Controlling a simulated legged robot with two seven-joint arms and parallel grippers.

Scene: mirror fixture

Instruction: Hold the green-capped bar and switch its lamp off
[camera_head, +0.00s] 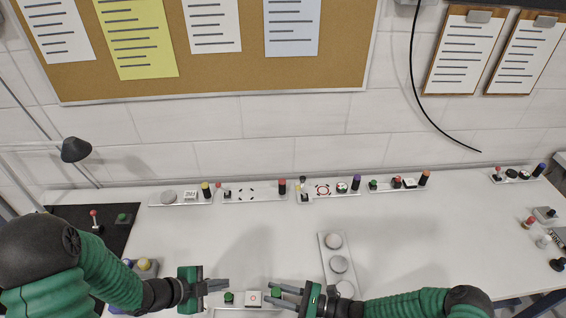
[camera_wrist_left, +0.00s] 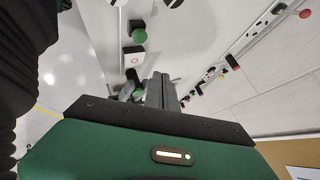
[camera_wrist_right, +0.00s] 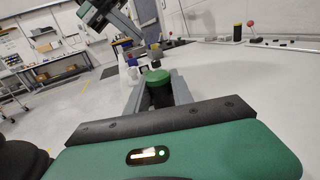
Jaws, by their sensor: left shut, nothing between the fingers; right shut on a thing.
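The green-capped bar is a pale plate (camera_head: 236,314) at the bottom edge of the head view, partly cut off. It carries a small green knob (camera_head: 229,297), a white block with a red ring (camera_head: 254,299) and a black post with a green cap (camera_head: 276,293). My right gripper (camera_head: 274,292) is shut around this post; the right wrist view shows the green cap (camera_wrist_right: 155,76) between its fingers. My left gripper (camera_head: 228,285) is shut and empty, just behind and left of the green knob. The left wrist view shows the white block (camera_wrist_left: 132,59) near its fingers. I cannot tell whether a lamp is lit.
A plate with round pale discs (camera_head: 339,264) stands right of the bar, close to my right gripper. Several similar bars (camera_head: 254,193) line the wall. A black mat (camera_head: 117,237) with a red-topped lever lies at left. The table middle is clear.

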